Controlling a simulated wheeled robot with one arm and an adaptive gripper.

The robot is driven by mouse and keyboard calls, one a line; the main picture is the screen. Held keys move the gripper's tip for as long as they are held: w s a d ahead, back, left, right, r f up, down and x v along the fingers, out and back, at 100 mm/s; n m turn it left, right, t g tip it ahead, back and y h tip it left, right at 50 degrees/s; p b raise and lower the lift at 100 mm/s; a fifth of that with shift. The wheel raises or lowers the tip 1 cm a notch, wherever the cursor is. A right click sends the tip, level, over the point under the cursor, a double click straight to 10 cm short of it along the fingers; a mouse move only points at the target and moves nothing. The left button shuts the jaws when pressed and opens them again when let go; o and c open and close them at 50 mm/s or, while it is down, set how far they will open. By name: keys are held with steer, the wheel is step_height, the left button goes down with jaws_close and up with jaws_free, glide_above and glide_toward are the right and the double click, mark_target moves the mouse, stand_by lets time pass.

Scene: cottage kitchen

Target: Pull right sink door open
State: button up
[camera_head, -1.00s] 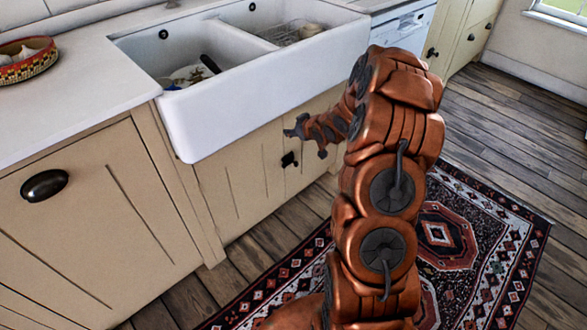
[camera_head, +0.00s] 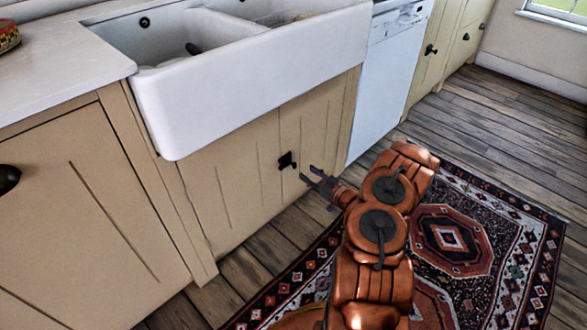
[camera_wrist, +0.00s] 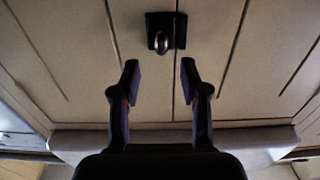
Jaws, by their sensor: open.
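The right sink door (camera_head: 320,120) is a cream cabinet door under the white sink, and it looks closed. Its small black handle (camera_head: 287,160) sits close to the seam with the left sink door (camera_head: 225,185). My gripper (camera_head: 308,174) is open and empty, just to the right of and below the handle in the head view. In the wrist view the handle (camera_wrist: 161,38) shows beyond the two spread fingertips (camera_wrist: 159,70), roughly centred between them. The fingers look apart from the handle. A dark seam runs beside the handle.
The white sink (camera_head: 260,75) overhangs the doors. A white dishwasher (camera_head: 390,85) stands to the right, and a cream cabinet with a dark pull (camera_head: 9,179) is at the left. A patterned rug (camera_head: 470,235) covers the wooden floor under my arm.

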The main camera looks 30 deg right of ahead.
mark_target(296, 166)
steer(key=b+x, duration=0.2)
steer(key=x, duration=0.3)
steer(key=shift+w+a+f, duration=0.1)
steer(key=shift+w+a, duration=0.15)
steer(key=shift+w, duration=0.05)
steer(key=shift+x, duration=1.05)
steer(key=shift+d, duration=0.1)
jaws_close()
